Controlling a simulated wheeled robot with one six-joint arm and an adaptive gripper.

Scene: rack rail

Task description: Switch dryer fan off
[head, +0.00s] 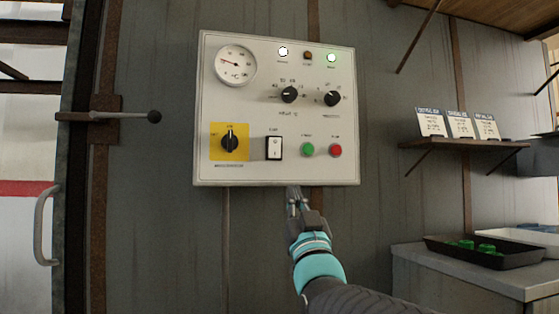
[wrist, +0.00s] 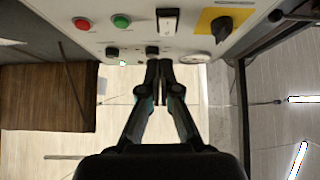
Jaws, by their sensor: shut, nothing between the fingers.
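A white control panel (head: 275,170) hangs on the grey wall. Along its lower row are a black rotary switch (head: 230,141) on a yellow plate, a white rocker switch (head: 274,148), a green button (head: 308,149) and a red button (head: 336,150). Their small labels are too blurred to read. My gripper (head: 293,190) is shut and empty, just below the panel's bottom edge in the head view, under the rocker and green button. In the wrist view the closed fingertips (wrist: 159,64) point towards the panel, which appears upside down; I cannot tell the gap.
The panel also bears a round gauge (head: 235,65), two black knobs (head: 289,95) and lamps, white and green ones lit. A lever (head: 140,117) juts from the left door frame. A card shelf (head: 460,144) and a counter with a black tray (head: 470,254) stand right.

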